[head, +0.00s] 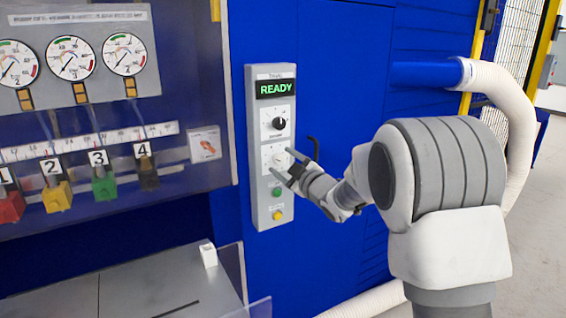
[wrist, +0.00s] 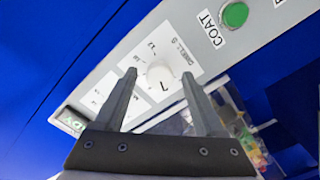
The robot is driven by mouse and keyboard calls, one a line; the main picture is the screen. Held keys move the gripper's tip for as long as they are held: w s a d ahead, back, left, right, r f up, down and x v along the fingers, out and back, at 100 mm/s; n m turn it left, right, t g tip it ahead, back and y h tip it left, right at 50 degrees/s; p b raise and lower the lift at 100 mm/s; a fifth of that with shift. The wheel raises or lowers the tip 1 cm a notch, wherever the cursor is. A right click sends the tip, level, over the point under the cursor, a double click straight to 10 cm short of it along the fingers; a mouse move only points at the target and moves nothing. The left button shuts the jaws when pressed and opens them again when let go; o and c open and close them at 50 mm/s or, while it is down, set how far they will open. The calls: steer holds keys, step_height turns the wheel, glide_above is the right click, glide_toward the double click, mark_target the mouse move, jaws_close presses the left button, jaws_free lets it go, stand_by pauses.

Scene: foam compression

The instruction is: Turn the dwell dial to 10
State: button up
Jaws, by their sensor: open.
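The dwell dial (wrist: 160,76) is a round pale knob with a small dark mark on a white scale plate lettered DWELL S in the wrist view. In the head view its scale plate (head: 270,152) is on the grey control panel, and my gripper partly covers it. My gripper (wrist: 159,75) is open, with one finger on each side of the knob. Whether the fingers touch it I cannot tell. In the head view my gripper (head: 283,164) reaches the panel from the right. The value that the mark points to is too small to read.
The panel (head: 258,205) also carries a READY display (head: 275,88), a black knob (head: 279,123) above, and a green button (head: 277,191) and yellow button (head: 277,215) below. A clear guard with gauges (head: 124,54) stands left. A white hose (head: 515,110) curves behind my arm.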

steer(key=shift+w+a, duration=0.15)
steer(key=shift+w, duration=0.05)
jaws_close()
stand_by(0.3)
